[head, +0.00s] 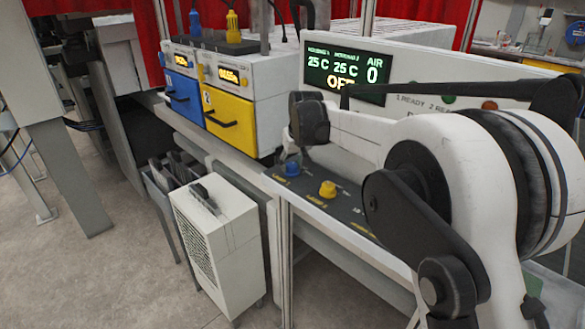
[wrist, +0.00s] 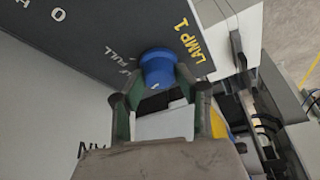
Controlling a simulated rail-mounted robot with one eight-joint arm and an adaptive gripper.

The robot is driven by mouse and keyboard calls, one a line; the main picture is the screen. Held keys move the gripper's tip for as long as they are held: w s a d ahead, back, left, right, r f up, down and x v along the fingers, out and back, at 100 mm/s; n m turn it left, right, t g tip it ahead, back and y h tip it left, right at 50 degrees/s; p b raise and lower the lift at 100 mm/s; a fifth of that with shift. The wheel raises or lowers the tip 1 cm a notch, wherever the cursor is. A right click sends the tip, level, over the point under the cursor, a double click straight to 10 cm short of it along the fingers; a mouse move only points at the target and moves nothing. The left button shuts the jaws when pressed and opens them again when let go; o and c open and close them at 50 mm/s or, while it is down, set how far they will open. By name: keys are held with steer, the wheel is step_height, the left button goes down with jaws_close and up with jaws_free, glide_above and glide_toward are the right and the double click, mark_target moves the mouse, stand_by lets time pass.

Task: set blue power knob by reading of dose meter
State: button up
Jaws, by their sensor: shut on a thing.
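The blue power knob (wrist: 157,70) sits on a dark panel in the wrist view, with "LAMP 1" printed to its right and "FULL" to its left. My gripper (wrist: 154,87) has its green-lined fingers on both sides of the knob and is shut on it. A pale mark shows on the knob's face, but its setting is hard to tell. The blue knob also shows in the head view (head: 291,168), at the left end of the control panel; my fingers are not clear there. No display is clearly labelled as a dose meter.
A yellow knob (head: 327,189) stands right of the blue one. A display (head: 346,77) reads 25 C, 25 C, AIR 0 and OFF. Blue (head: 184,97) and yellow (head: 229,120) drawer units with small orange readouts stand behind left. A white cabinet (head: 218,240) stands on the floor.

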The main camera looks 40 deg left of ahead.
steer(key=shift+m+t+h+b, duration=0.4)
steer(key=shift+m+t+b, duration=0.25)
steer(key=shift+m, duration=1.35)
steer(key=o, duration=1.1)
steer(key=shift+s+r, duration=0.1)
steer(key=v, duration=1.1)
steer(key=shift+s+r, duration=0.15)
steer(key=shift+r, duration=0.25)
